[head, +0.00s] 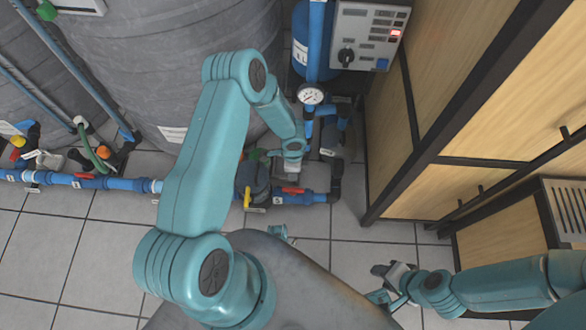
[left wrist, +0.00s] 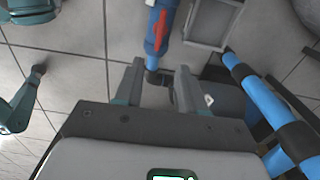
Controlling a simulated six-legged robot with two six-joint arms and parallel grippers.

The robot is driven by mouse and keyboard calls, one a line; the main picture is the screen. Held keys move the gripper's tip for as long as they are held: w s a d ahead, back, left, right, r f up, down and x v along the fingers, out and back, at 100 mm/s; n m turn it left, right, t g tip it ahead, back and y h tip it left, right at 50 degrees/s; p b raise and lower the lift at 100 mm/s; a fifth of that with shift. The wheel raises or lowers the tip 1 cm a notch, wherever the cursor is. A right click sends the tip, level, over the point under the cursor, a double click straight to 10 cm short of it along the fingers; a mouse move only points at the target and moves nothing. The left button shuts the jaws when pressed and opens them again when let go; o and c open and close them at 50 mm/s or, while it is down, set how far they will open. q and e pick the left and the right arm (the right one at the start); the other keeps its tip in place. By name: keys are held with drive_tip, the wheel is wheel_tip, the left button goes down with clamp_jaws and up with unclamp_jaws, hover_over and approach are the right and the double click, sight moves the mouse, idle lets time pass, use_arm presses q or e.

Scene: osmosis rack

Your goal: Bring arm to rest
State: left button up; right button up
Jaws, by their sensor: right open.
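My left arm (head: 205,145) rises from the bottom, bends at the top, and its forearm reaches down among the pipes near the rack. In the left wrist view my left gripper (left wrist: 158,76) has its two fingers apart. A dark pipe fitting at the end of a blue pipe (left wrist: 159,30) shows between the fingers; I cannot tell whether they touch it. In the head view this gripper is small and its fingers are hard to make out. My right arm (head: 500,287) comes in from the right. My right gripper (head: 383,280) is open and empty above the tiled floor.
Blue pipes (head: 105,183) run low along the floor, with a red-handled valve (head: 292,190). A pressure gauge (head: 311,95) and control box (head: 368,38) stand behind. Grey tanks (head: 175,50) fill the back left. A wooden cabinet (head: 470,110) bounds the right. Floor tiles (head: 60,245) are clear at left.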

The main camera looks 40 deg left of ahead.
use_arm(q)
drive_tip(key=shift+d, duration=0.1)
drive_tip(key=s+d+r+n+h, duration=0.2)
drive_tip(key=s+d+r+n, duration=0.3)
drive_tip(key=s+d+n, duration=0.25)
drive_tip(key=s+d+r+n+h, duration=0.2)
drive_tip(key=s+d+r+n, duration=0.35)
drive_tip(key=s+d, duration=0.2)
wheel_tip(320, 180, up, 24)
drive_tip(key=p, duration=2.5)
drive_tip(key=shift+r, duration=0.25)
drive_tip(key=shift+a+f, duration=0.1)
